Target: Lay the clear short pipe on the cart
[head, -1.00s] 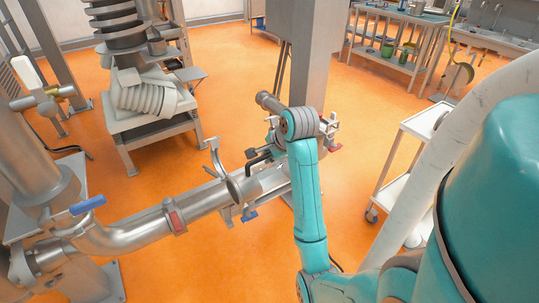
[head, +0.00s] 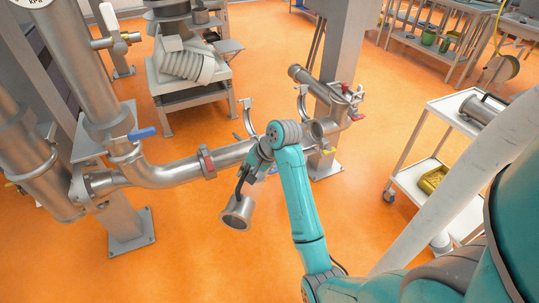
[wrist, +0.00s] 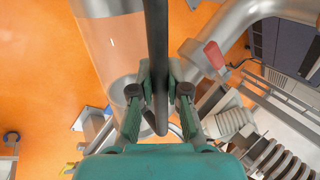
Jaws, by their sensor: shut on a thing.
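The clear short pipe (wrist: 112,42) has a see-through wall, metal ends and a black bar handle (wrist: 157,45). My gripper (wrist: 159,95) is shut on that handle. In the head view, the pipe (head: 237,212) hangs tilted below my gripper (head: 252,168), in front of the metal pipe line (head: 178,172) and apart from it. My arm hides part of the grip there. The white cart (head: 447,106) stands at the right, well away from the held pipe.
A metal pipe piece with a dark handle (head: 484,108) lies on the cart's top shelf. A yellow bin (head: 433,180) sits on its lower shelf. Open clamps (head: 303,104) hang on the pipe line, close to my arm. A steel column stands behind. Orange floor is free left of the cart.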

